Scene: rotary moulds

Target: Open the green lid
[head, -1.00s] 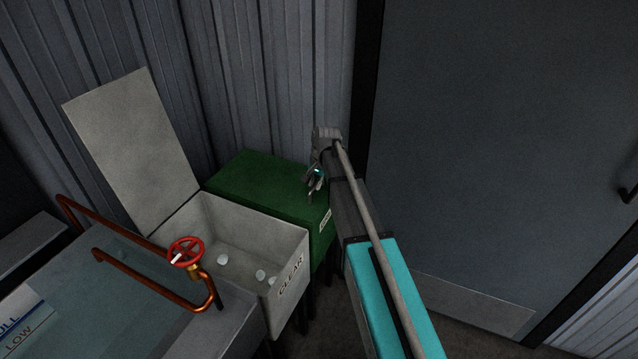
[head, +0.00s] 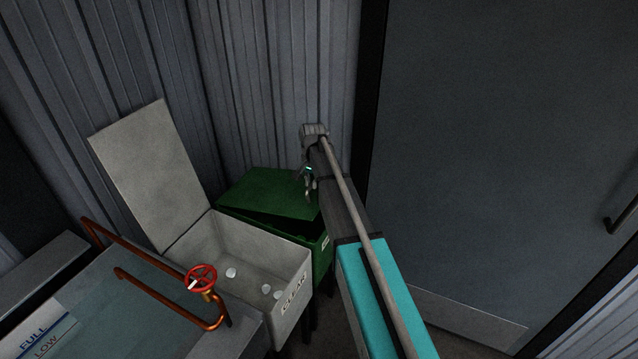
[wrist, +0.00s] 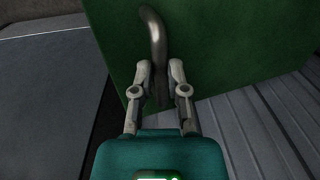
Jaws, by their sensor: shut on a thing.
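The green lid (head: 268,192) sits on the green box (head: 321,262). Its front edge is raised a little, with a dark gap between lid and box. In the wrist view the green lid (wrist: 225,45) fills the upper right, with a curved metal handle (wrist: 153,35) on it. My gripper (wrist: 160,88) is shut on the handle, its two fingers on either side of the bar. In the head view my gripper (head: 310,192) is at the lid's front right edge; the handle is hard to make out there.
A grey bin (head: 262,247) marked CLEAR, its grey lid (head: 150,170) standing open, adjoins the green box on the left. A red valve wheel (head: 200,278) and copper pipe (head: 150,287) are at lower left. A corrugated wall (head: 265,80) is behind; a dark door (head: 500,150) is at right.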

